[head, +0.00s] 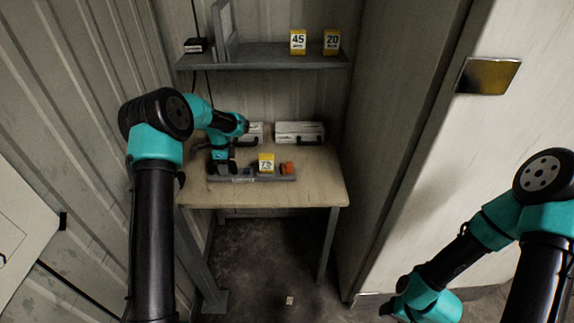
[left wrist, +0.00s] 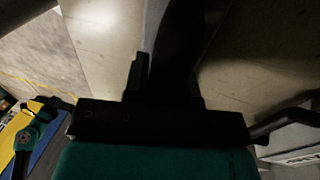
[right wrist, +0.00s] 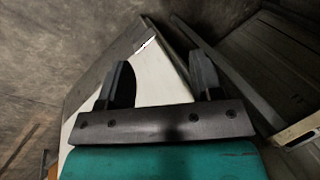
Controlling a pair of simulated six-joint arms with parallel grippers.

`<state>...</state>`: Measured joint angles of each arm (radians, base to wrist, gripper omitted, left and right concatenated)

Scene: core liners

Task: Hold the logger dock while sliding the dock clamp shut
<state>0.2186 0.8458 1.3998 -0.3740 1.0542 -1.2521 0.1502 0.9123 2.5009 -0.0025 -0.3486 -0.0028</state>
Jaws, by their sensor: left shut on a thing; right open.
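The logger dock (head: 252,179) is a long, low grey base on the wooden table, with a yellow tag (head: 266,163) marked 75 standing at it. An orange block (head: 287,168) sits at its right end and a small blue part (head: 248,171) near its middle. I cannot tell which part is the dock clamp. My left gripper (head: 222,167) is down at the dock's left end, shut on it; the left wrist view is too dark to show the grip clearly. My right gripper (right wrist: 163,80) is open and empty, low at the lower right, well away from the table.
Two white cases (head: 299,132) with dark handles stand at the back of the table (head: 318,190). A shelf (head: 270,60) above holds tags 45 (head: 298,42) and 20 (head: 331,42) and a small black box (head: 195,45). The table's right front is clear. A tall cabinet stands to the right.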

